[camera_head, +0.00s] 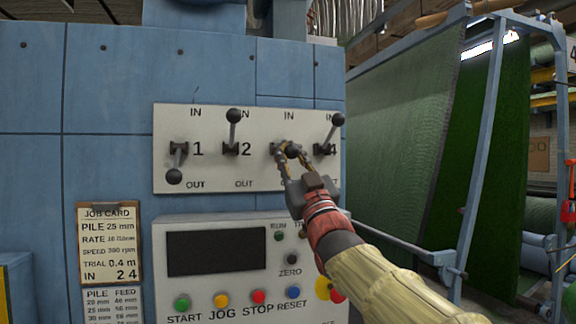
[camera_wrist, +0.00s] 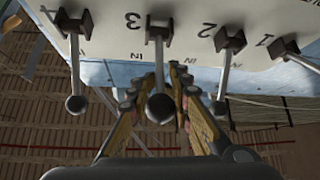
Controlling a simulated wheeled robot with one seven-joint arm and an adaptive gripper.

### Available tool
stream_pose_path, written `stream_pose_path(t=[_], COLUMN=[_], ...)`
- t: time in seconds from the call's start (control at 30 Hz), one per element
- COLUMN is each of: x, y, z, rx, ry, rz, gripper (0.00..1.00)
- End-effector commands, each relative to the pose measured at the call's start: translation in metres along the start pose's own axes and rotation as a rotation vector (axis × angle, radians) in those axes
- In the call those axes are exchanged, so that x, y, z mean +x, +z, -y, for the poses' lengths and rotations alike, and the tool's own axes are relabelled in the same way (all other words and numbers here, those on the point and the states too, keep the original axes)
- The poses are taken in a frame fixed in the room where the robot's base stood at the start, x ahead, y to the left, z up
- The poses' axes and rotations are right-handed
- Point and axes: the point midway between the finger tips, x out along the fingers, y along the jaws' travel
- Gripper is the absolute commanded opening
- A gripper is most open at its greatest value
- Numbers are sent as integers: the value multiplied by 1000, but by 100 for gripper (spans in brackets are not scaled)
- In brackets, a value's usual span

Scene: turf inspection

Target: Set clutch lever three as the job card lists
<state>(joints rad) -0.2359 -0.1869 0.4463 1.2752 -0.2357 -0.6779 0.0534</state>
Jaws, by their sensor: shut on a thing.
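The clutch panel (camera_head: 215,168) is a pale plate with levers 1 to 4, marked IN above and OUT below. Lever three's dark round knob (camera_head: 292,151) is between my gripper's fingers (camera_head: 290,152), roughly level with its pivot, between IN and OUT. Its number and base are partly hidden by my gripper. In the wrist view, upside down, lever three (camera_wrist: 160,70) runs from its bracket to the knob, with my gripper's fingers (camera_wrist: 160,100) shut around it. The job card (camera_head: 110,245) reads "IN 2 4".
Lever one (camera_head: 175,168) is down at OUT. Lever two (camera_head: 233,125) and lever four (camera_head: 333,130) are up at IN, close on either side of my gripper. Below is a control box (camera_head: 240,228) with a dark screen and coloured buttons. Green turf (camera_head: 405,140) hangs at right.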

Motion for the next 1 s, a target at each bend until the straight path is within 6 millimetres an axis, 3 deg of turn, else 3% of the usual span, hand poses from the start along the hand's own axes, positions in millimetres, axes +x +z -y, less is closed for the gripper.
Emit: stream_pose_path(t=[0.03, 0.53, 1.0], x=[-5, -16, -15], y=[9, 42, 46], z=[2, 9, 9], rx=[1, 2, 2], ry=[-2, -4, -4], rz=[9, 26, 25], gripper=[0, 0, 0])
